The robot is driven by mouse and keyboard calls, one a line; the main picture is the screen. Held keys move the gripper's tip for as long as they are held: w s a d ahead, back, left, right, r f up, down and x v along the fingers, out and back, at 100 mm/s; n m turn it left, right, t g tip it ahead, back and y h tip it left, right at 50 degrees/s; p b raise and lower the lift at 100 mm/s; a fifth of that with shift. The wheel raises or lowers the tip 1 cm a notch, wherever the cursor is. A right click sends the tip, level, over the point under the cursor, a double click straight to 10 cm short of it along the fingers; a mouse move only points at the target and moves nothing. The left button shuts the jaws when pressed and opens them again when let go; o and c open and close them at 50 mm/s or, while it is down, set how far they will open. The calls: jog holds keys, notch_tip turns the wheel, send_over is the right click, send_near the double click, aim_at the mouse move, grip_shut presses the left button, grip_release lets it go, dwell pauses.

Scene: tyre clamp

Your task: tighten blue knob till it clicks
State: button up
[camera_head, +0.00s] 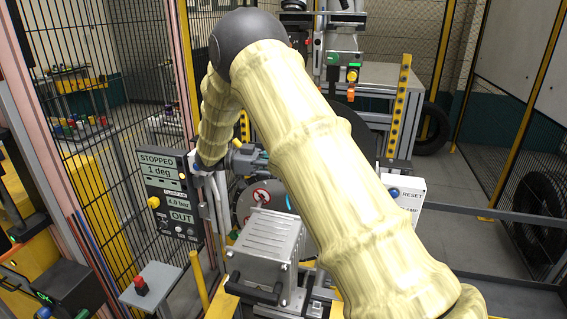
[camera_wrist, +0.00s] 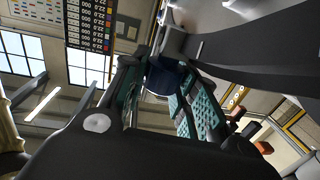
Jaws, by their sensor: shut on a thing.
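My gripper (camera_head: 256,157) is in front of the wheel clamp, left of the picture's middle, partly hidden by my own arm. In the wrist view, my gripper (camera_wrist: 163,84) has its two teal-padded fingers on either side of a dark blue round knob (camera_wrist: 161,77) and is shut on it. The knob is mostly hidden by the fingers, and I cannot make out its shape in the head view.
A grey ribbed housing (camera_head: 268,245) stands below my gripper. A red button box (camera_head: 143,287) is at lower left. A white RESET box (camera_head: 403,195) with a blue button is right of my arm. Mesh fencing (camera_head: 95,110) closes the left side.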

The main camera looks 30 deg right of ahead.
jog(key=shift+r+m+g+y+p, duration=0.2)
jog(key=shift+m+g+y+p, duration=0.7)
jog(key=shift+m+g+y, duration=0.15)
jog(key=shift+y, duration=0.25)
jog(key=o, duration=1)
jog(key=shift+f, duration=0.15)
notch_tip(320, 180, up, 10)
